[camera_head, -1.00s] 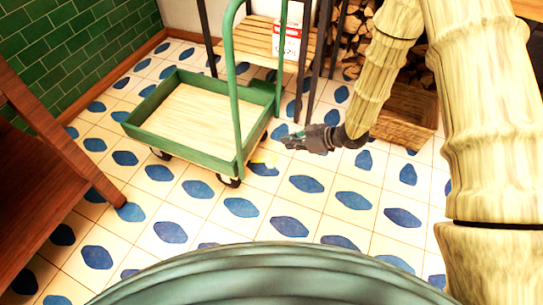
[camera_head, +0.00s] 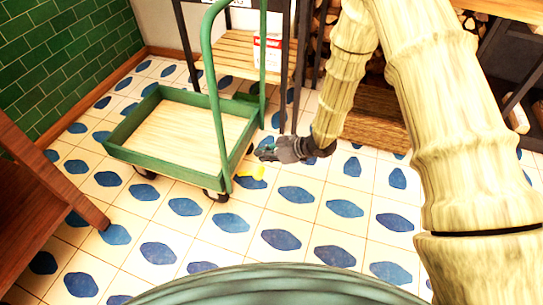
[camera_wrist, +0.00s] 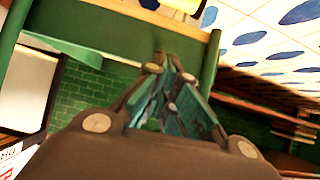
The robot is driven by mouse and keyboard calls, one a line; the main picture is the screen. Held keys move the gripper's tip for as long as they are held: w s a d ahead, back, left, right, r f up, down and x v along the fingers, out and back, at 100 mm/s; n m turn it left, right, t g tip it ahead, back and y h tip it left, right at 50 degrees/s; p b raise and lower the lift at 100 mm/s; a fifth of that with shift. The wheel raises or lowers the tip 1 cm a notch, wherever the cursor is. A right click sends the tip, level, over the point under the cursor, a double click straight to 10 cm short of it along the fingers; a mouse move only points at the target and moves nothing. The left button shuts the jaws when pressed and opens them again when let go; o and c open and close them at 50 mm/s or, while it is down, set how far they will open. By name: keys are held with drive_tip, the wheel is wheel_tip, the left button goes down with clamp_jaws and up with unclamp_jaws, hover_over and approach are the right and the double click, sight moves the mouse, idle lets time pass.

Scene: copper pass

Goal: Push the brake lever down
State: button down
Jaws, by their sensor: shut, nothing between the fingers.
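A green cart (camera_head: 160,184) with a pale wooden deck and a tall green handle stands on the floor at the centre left of the head view. A small yellow lever (camera_head: 256,172), apparently the brake lever, sticks out low at its right end, near a wheel. My gripper (camera_head: 262,151) is shut and empty, just above the yellow lever in the picture; I cannot tell whether they touch. In the wrist view my gripper's fingers (camera_wrist: 168,85) are together in front of the green cart frame (camera_wrist: 110,22). A yellow piece (camera_wrist: 186,5) shows there, cut by the top edge.
A wooden slatted rack (camera_head: 235,68) with dark posts stands behind the cart. A wooden crate (camera_head: 375,118) and stacked logs are behind my arm. A brown wooden piece of furniture (camera_head: 40,200) is at left. The tiled floor (camera_head: 320,215) in front is clear.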

sight(259, 170)
drive_tip(key=b+x, duration=0.2)
drive_tip(key=x, duration=0.2)
drive_tip(key=shift+w+a+f, duration=0.1)
drive_tip(key=shift+a+f, duration=0.1)
drive_tip(key=shift+f, duration=0.15)
drive_tip(key=shift+d+f+b, duration=0.2)
drive_tip(key=shift+f+b, duration=0.15)
drive_tip(key=shift+f, duration=0.15)
drive_tip(key=shift+d+f+b, duration=0.2)
drive_tip(key=shift+f+b, duration=0.1)
drive_tip(key=shift+f, duration=0.2)
drive_tip(key=shift+s+d+f+b, duration=0.1)
drive_tip(key=shift+f+b, duration=0.1)
drive_tip(key=shift+f, duration=0.15)
drive_tip(key=shift+s+d+f+b, duration=0.15)
drive_tip(key=shift+f+b, duration=0.05)
drive_tip(key=shift+f, duration=0.1)
